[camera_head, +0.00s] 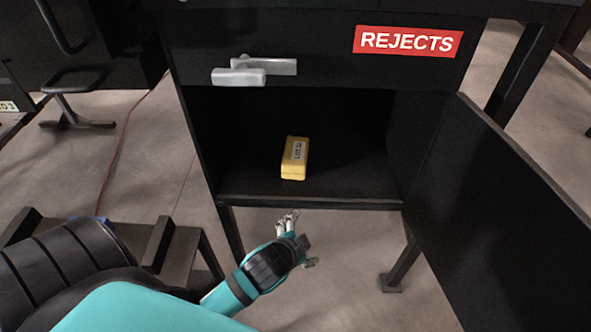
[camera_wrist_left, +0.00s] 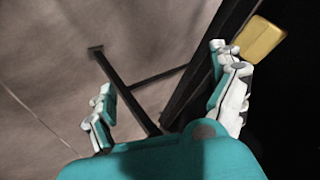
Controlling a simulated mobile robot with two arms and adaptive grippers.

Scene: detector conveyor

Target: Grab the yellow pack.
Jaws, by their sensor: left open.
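The yellow pack (camera_head: 294,158) lies on the floor of the black rejects cabinet (camera_head: 310,203), near the front edge and left of the middle. A pale label with dark print is on its top. My left gripper (camera_head: 298,240) is below and in front of the shelf edge, short of the pack and not touching it. In the left wrist view the gripper (camera_wrist_left: 170,105) has its fingers spread wide with nothing between them. The yellow pack (camera_wrist_left: 259,40) shows there at the upper right, beyond the tip of the right finger. My right gripper is not in view.
The cabinet door (camera_head: 505,215) stands open on the right. A red REJECTS sign (camera_head: 408,41) and grey handles (camera_head: 254,70) are on the cabinet front above the opening. The shelf around the pack is clear. A dark leg (camera_head: 400,265) stands below right.

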